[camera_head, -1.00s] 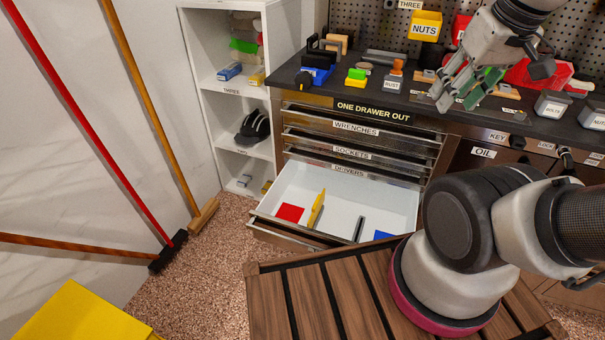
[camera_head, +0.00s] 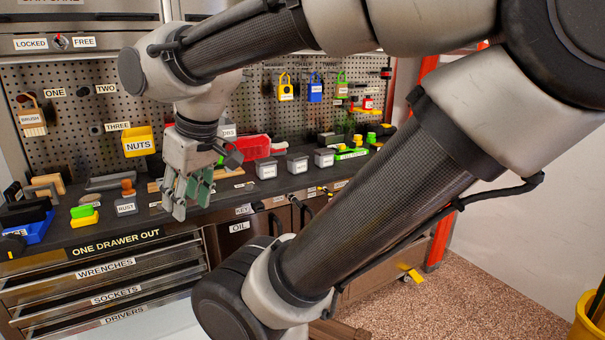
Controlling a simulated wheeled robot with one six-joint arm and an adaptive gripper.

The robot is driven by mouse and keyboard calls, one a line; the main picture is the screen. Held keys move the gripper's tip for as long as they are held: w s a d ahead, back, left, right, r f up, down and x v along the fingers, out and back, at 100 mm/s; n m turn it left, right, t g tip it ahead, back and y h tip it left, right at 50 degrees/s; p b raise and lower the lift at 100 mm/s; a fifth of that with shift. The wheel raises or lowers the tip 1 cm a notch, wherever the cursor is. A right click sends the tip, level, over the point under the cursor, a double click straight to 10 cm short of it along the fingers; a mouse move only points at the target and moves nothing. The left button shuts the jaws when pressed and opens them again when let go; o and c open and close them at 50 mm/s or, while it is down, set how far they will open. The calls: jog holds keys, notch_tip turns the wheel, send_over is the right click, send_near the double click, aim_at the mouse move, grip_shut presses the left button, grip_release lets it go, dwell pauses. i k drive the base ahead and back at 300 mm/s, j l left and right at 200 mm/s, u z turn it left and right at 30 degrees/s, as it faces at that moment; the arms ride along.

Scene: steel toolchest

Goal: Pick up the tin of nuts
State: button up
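Several small grey lidded tins with white labels stand on the dark bench top. One tin (camera_head: 266,168), a second (camera_head: 297,163) and a third (camera_head: 324,158) form a row right of my gripper; their labels are too small to read surely, so I cannot tell which is the tin of nuts. Another tin (camera_head: 126,206), left of my gripper, seems to read RUST. A yellow bin (camera_head: 139,142) labelled NUTS hangs on the pegboard. My gripper (camera_head: 188,200) points down over the bench, its green-padded fingers apart and nothing seen between them.
A red box (camera_head: 249,147) stands behind the tins. A green-and-yellow block (camera_head: 84,214) and a blue holder (camera_head: 30,230) are at the bench's left. The pegboard (camera_head: 235,105) rises behind. Drawers (camera_head: 105,268) lie below the bench edge. My arm hides part of the right side.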

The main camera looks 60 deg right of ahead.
aim_at(297, 164)
jog(key=k+z, duration=0.1)
jog(key=z, duration=0.3)
jog(key=l+z, duration=0.1)
jog(key=z, duration=0.25)
jog(key=k+l+z, duration=0.1)
jog(key=z, duration=0.3)
jog(key=k+l+z, duration=0.1)
jog(key=z, duration=0.3)
